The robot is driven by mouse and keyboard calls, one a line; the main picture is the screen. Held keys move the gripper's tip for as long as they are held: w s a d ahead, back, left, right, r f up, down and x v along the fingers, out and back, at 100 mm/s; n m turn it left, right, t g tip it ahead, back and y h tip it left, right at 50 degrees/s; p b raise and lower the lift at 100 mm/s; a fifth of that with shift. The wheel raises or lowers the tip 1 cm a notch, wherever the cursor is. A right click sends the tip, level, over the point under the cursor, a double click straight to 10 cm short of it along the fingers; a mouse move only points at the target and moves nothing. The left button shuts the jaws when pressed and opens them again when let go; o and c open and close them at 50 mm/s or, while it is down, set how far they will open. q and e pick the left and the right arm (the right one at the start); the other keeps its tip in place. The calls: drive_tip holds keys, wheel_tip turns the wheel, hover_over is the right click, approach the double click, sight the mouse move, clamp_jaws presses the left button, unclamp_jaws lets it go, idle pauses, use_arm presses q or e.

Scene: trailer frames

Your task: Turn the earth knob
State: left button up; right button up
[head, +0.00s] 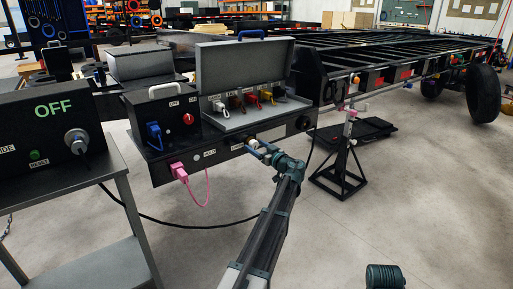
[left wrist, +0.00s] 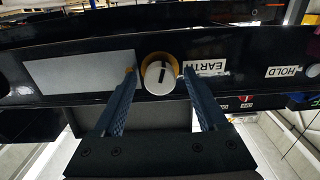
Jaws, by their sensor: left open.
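The earth knob (left wrist: 158,78) is round and white with a dark pointer line and a yellow-orange ring behind it. It sits on a black panel beside the EARTH label (left wrist: 209,67). In the head view the knob (head: 253,144) is small, on the front of the black control box. My left gripper (left wrist: 159,73) is open, one finger on each side of the knob, with gaps visible between fingers and knob. In the head view my left gripper (head: 265,151) is at the knob and partly covers that area. A dark ribbed part at the bottom right may belong to my right arm; its jaws cannot be made out.
A pink plug (head: 180,172) with a hanging cable is left of the knob on the box front. An open grey case (head: 240,70) with coloured connectors stands above. A HOLD label (left wrist: 282,71) is on the panel. A black stand (head: 340,170) stands to the right; floor in front is clear.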

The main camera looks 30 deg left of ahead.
use_arm(q)
clamp_jaws()
idle(0.3)
